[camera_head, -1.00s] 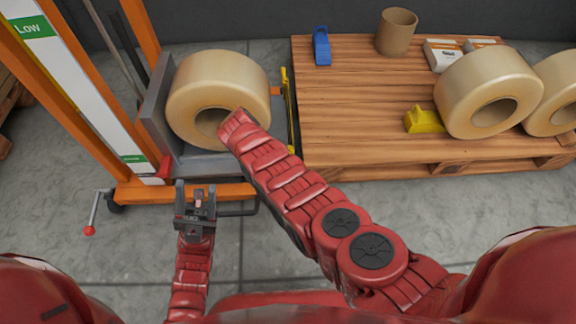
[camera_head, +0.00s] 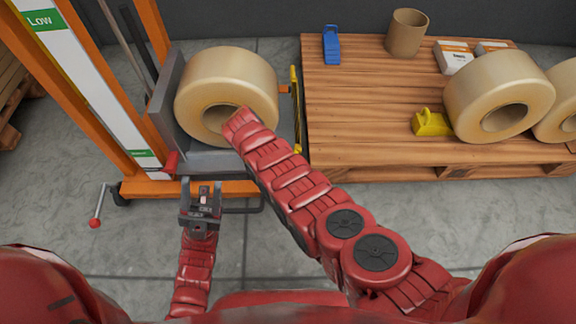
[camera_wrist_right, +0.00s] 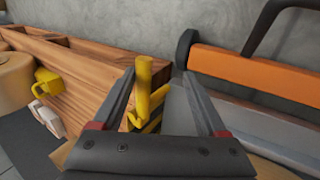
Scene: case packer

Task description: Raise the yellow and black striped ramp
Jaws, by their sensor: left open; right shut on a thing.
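The yellow and black striped ramp (camera_head: 296,112) shows as a narrow strip in the head view, between the orange lift with its tape roll (camera_head: 228,85) and the wooden pallet. In the right wrist view, its yellow bar (camera_wrist_right: 144,92) stands between the fingers of my right gripper (camera_wrist_right: 158,85), with black stripes just below. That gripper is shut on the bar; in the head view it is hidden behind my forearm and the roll. My left gripper (camera_head: 201,192) is open and empty in front of the lift's base. The ramp's exact tilt is hard to tell.
The pallet (camera_head: 370,110) holds a blue dispenser (camera_head: 331,45), a cardboard tube (camera_head: 406,33), a yellow dispenser (camera_head: 431,123), white boxes (camera_head: 453,57) and large tape rolls (camera_head: 500,95). The lift's red-knobbed crank (camera_head: 95,222) sticks out at left. Grey floor is clear in front.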

